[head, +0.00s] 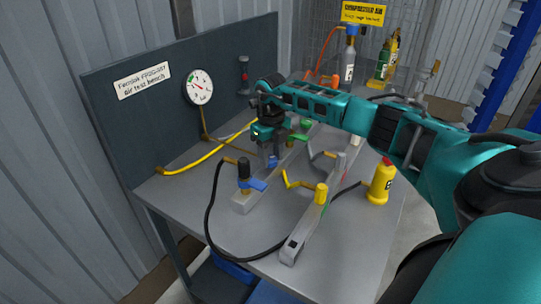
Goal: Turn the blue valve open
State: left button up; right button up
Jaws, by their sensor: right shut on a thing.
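My right gripper (270,156) points down over the bench, its fingers shut at a small blue part on the grey manifold. The fingers cover most of this part, so its shape and angle are hard to tell. Just in front of the fingers, a blue lever (257,184) sits beside a black knob (243,169) on the near end of the grey manifold (243,203). Green valve handles (299,137) lie just right of and behind the gripper. My left gripper is not in view.
The steel bench (190,195) has a back panel with a pressure gauge (199,86). A yellow hose (195,160) and a black hose (210,215) cross it. A grey cylinder (348,65) stands behind.

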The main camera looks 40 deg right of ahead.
aim_at(271, 158)
jog(key=n, duration=0.5)
jog(key=shift+w+d+n+b, duration=0.1)
jog(key=shift+d+n+b, duration=0.05)
jog(key=shift+n+b, duration=0.25)
jog(key=shift+n, duration=0.4)
jog(key=o, duration=1.1)
jog(key=shift+c, duration=0.2)
notch_tip(271, 158, up, 13)
